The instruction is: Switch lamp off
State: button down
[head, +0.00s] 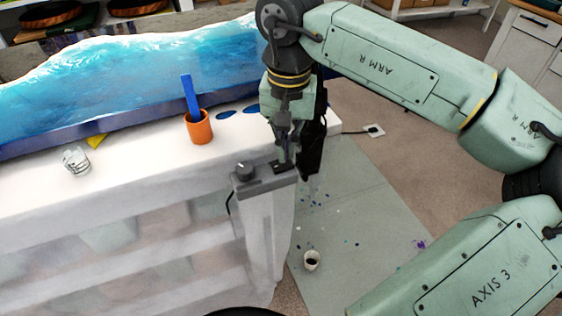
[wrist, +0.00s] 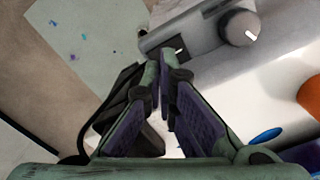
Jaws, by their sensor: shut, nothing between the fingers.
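A grey control box (head: 262,183) with a round knob (head: 244,170) and a small dark switch (head: 283,168) sits at the near right end of the white-covered table. In the wrist view the switch (wrist: 180,47) lies just beyond my fingertips, and the knob (wrist: 240,27) is to its right. My gripper (head: 284,157) is shut and empty, pointing down at the switch end of the box. It also shows in the wrist view (wrist: 166,70). I cannot tell whether the fingertips touch the switch. A black body (head: 315,140) beside my gripper may be the lamp; its identity is unclear.
An orange cup (head: 199,128) with a blue stick stands on the white table (head: 140,165), near a clear cup (head: 75,160) and a blue resin slab (head: 140,75). A small cup (head: 311,260) stands on the paint-spotted floor sheet (head: 345,220).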

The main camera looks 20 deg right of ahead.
aim_at(287, 162)
jog(key=shift+f+b, duration=0.8)
jog(key=shift+f, duration=0.25)
dwell(0.4)
jog(key=shift+r+p, duration=2.3)
jog(key=shift+r, duration=1.25)
